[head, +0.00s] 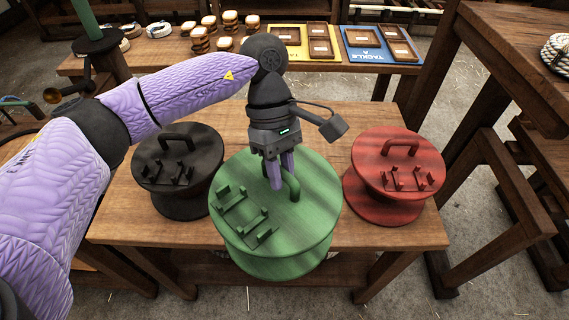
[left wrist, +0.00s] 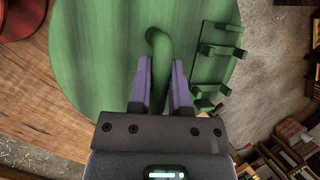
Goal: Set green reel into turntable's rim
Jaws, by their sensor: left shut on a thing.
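The green reel (head: 307,228) has a round top with a bent handle and small brackets. It is in the middle of the head view, overlapping the front edge of the wooden table. It looks larger than the other reels; whether its underside is clear of the table is hidden. My left gripper (head: 279,184) points down and is shut on the reel's handle. In the left wrist view, the purple fingers (left wrist: 160,85) stand on both sides of the green handle (left wrist: 162,45). I cannot make out a turntable for certain. My right gripper is not in view.
A black reel (head: 166,150) stands left of the green one and a red reel (head: 398,150) stands right, both on the wooden table (head: 330,120). A wooden frame (head: 480,100) stands at right.

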